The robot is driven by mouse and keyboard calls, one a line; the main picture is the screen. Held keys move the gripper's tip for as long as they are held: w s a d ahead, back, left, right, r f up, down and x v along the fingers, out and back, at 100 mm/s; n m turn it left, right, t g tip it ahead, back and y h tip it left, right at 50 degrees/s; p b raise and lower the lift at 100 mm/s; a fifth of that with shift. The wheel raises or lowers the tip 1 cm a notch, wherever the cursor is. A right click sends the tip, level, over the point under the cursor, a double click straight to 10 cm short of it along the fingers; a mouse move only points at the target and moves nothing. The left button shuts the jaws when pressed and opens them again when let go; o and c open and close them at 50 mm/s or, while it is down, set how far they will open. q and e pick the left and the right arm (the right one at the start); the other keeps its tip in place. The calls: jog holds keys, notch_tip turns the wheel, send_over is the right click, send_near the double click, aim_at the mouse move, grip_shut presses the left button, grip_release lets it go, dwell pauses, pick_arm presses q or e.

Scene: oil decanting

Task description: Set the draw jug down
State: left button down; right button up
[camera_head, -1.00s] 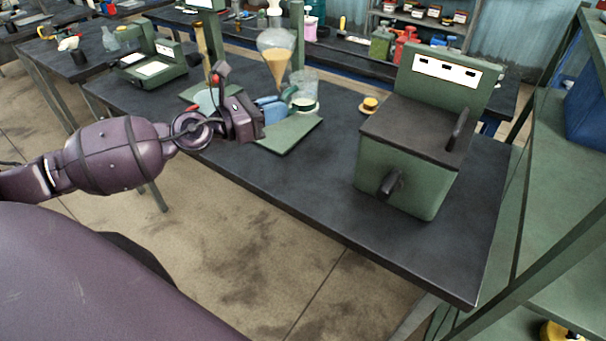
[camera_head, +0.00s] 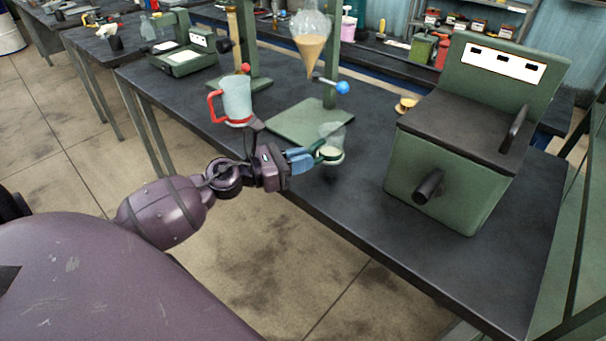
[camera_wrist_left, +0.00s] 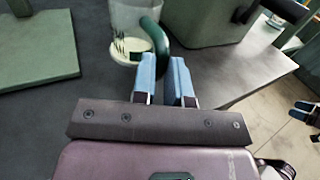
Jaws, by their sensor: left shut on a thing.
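The draw jug, a clear beaker with a green handle (camera_head: 332,148), is in my left gripper (camera_head: 302,157). The blue fingers are shut on its handle. A dark shadow lies below the jug, near the front edge of the bench, and it appears a little above the top; any gap is hard to judge. In the left wrist view the jug (camera_wrist_left: 128,30) is upright beyond the fingers (camera_wrist_left: 164,80), with a pale layer at its bottom. Blue-tipped pieces at that view's right edge look like my right gripper (camera_wrist_left: 306,110), small and cut off.
A funnel of amber liquid (camera_head: 309,48) with a blue-knobbed tap hangs over a green stand base (camera_head: 310,122). A red-handled jug (camera_head: 237,98) stands left of it. A green machine (camera_head: 445,160) stands right. Dark bench top (camera_head: 355,205) is bare between the jug and the machine.

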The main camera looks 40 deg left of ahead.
aim_at(301, 186)
pick_arm(q)
notch_tip(301, 186, down, 4)
jog(key=shift+r+b, duration=0.1)
jog(key=shift+b, duration=0.5)
jog(key=shift+r, duration=0.1)
jog(key=shift+f, duration=0.25)
jog(key=c, duration=1.2)
grip_release()
jog(key=shift+o, duration=0.3)
jog(key=shift+r, duration=0.1)
